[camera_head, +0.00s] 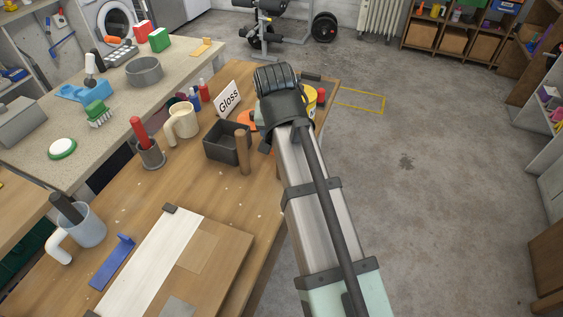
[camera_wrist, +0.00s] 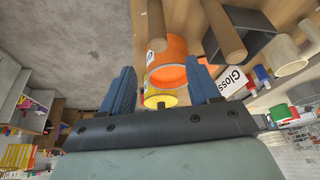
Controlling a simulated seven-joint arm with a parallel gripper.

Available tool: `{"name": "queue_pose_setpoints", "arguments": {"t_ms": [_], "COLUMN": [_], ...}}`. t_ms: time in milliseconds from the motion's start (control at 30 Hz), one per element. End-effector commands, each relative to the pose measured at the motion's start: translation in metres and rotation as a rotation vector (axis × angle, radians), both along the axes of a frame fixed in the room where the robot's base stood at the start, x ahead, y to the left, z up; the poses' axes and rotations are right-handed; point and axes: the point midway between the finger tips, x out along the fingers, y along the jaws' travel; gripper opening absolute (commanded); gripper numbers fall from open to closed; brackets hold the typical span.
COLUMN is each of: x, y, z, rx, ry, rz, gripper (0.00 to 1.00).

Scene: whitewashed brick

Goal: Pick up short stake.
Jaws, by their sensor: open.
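Two upright wooden stakes show at the top of the wrist view: one (camera_wrist: 157,25) looks slimmer and smaller, the other (camera_wrist: 222,30) stands beside a dark box. The head view shows one stake (camera_head: 242,152) by that box; the other seems hidden behind my arm. I cannot tell for sure which stake is the short one. My gripper (camera_wrist: 165,68) is open, its blue fingers apart with no stake between them. An orange container (camera_wrist: 166,66) and a yellow can (camera_wrist: 160,99) appear beyond the gap between them. In the head view, my wrist hides the fingers.
The open dark box (camera_head: 226,145) stands left of the stake. A "Gloss" sign (camera_head: 228,98), a cream mug (camera_head: 183,122) and a dark pot with a red-handled tool (camera_head: 150,155) stand nearby. The wooden table's (camera_head: 200,188) right edge runs under my arm.

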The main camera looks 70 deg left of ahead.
Motion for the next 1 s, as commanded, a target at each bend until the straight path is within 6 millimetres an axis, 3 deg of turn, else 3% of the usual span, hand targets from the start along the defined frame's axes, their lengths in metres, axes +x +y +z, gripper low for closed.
{"name": "queue_pose_setpoints", "arguments": {"t_ms": [500, 1000], "x": [0.013, 0.018], "y": [0.023, 0.030], "z": [-0.064, -0.089], "rx": [0.000, 0.000], "ry": [0.001, 0.000], "rz": [0.000, 0.001], "gripper": [0.61, 0.61]}}
